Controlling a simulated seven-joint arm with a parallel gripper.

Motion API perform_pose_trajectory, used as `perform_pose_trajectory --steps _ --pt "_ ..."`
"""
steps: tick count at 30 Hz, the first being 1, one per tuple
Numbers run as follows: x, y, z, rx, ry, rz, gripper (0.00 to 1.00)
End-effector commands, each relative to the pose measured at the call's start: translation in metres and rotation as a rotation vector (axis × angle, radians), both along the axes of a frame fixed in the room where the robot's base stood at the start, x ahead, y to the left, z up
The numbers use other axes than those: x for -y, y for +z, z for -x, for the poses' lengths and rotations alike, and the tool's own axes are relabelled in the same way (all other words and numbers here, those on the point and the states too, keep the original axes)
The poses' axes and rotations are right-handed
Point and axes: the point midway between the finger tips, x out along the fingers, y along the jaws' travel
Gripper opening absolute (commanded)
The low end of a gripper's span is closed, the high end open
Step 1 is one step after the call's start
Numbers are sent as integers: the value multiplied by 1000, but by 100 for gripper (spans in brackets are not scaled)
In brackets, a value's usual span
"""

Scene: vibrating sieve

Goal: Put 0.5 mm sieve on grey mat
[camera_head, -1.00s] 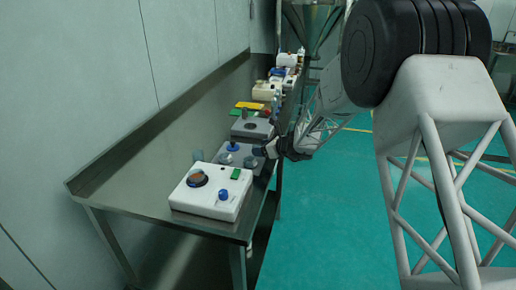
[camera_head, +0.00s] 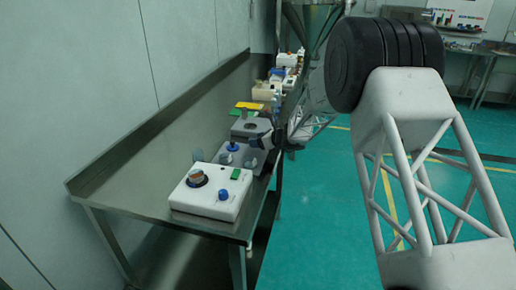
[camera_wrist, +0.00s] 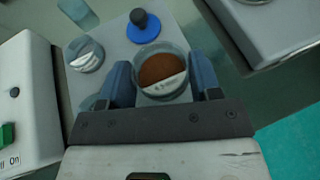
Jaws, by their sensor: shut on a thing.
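My gripper (camera_wrist: 160,88) is shut on a round, clear-walled sieve (camera_wrist: 163,72) with a brown face and a white label too small to read. In the wrist view the held sieve is over the grey mat (camera_wrist: 112,38); I cannot tell whether it touches it. A second clear sieve (camera_wrist: 85,55) and a blue disc with a black knob (camera_wrist: 143,27) are on the mat. In the head view my gripper (camera_head: 267,140) is at the mat's far right side, and the held sieve cannot be made out there. The mat (camera_head: 240,169) lies behind a white machine.
The white machine (camera_head: 205,203) carries a brown-topped round part, a blue knob and a green switch. A grey machine (camera_head: 250,127) stands just beyond the mat. More equipment lines the bench farther back.

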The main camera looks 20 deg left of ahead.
Motion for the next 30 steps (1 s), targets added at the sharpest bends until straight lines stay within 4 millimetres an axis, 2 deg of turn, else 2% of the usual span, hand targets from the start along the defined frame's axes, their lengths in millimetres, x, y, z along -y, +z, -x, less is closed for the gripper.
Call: perform_pose_trajectory --steps 5,13,28,29,30 --pt "0 -8 0 0 0 0 34" --pt "0 -33 0 0 0 0 34" --pt "0 -38 0 0 0 0 34" --pt "0 -38 0 0 0 0 61" --pt "0 -38 0 0 0 0 67"
